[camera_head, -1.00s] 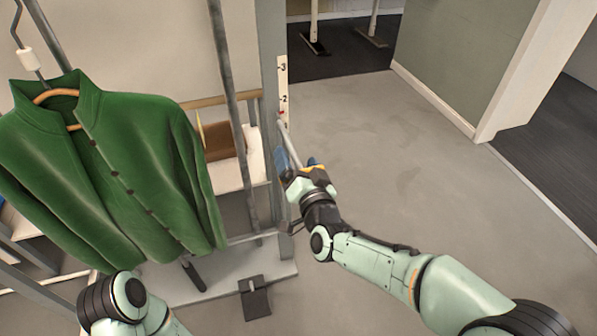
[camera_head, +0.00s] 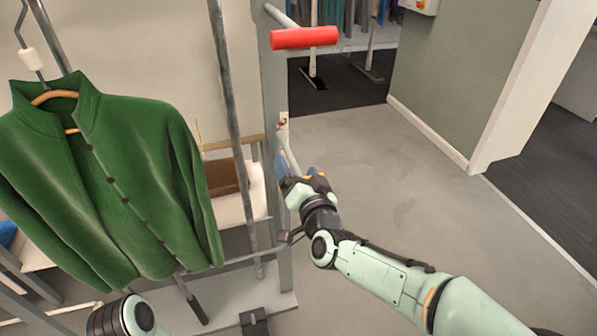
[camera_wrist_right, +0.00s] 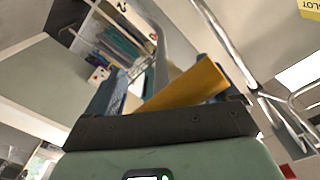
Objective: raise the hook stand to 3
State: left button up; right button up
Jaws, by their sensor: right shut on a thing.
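The hook stand's grey upright post (camera_head: 275,100) stands at centre-left. A pale scale strip (camera_head: 284,121) shows only as a small piece on it, and its numbers cannot be read. A grey bar (camera_head: 285,145) runs from the post toward my right gripper (camera_head: 297,180). That gripper is shut on a yellow handle at the bar's end; the yellow handle (camera_wrist_right: 190,88) lies between its blue fingers in the right wrist view. A red grip (camera_head: 303,38) on another bar sticks out higher on the post. My left gripper is out of view.
A green jacket (camera_head: 110,190) hangs on a wooden hanger (camera_head: 55,97) at left. My left arm shows below it. A shelf with a brown item (camera_head: 225,177) stands behind the post. The grey floor (camera_head: 400,230) at right is clear.

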jog(key=o, duration=1.3)
jog(key=shift+r, duration=0.55)
jog(key=shift+c, duration=0.2)
jog(key=shift+d, duration=0.1)
jog(key=shift+s, duration=0.1)
jog(key=shift+s+d, duration=0.15)
jog(key=shift+s, duration=0.15)
jog(key=v, duration=1.2)
jog(key=shift+s+f, duration=0.3)
jog(key=shift+f, duration=0.15)
